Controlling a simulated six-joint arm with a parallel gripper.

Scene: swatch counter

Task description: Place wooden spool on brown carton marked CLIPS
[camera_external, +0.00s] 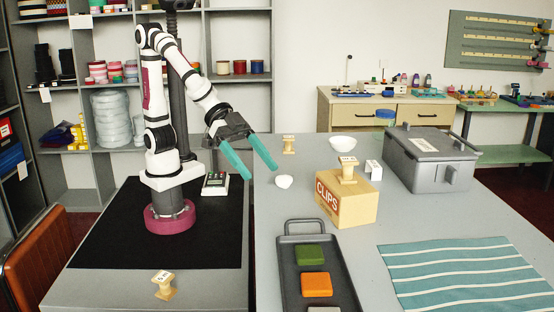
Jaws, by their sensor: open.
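A brown carton marked CLIPS (346,204) stands on the grey counter. A wooden spool (348,171) with a pale label rests upright on its top. A second wooden spool (289,145) stands farther back on the counter. A third wooden spool (163,285) stands at the front left, near the black mat. My gripper (262,173) has teal fingers spread apart with nothing between them. It is in the air, left of the carton and apart from it and from all the spools.
A small white heart-shaped item (284,182) lies below my gripper. A white bowl (342,143) and small white block (373,170) are behind the carton. A dark tray (290,257) holds colored blocks in front. A lidded grey bin (431,158) and striped cloth (460,275) are right.

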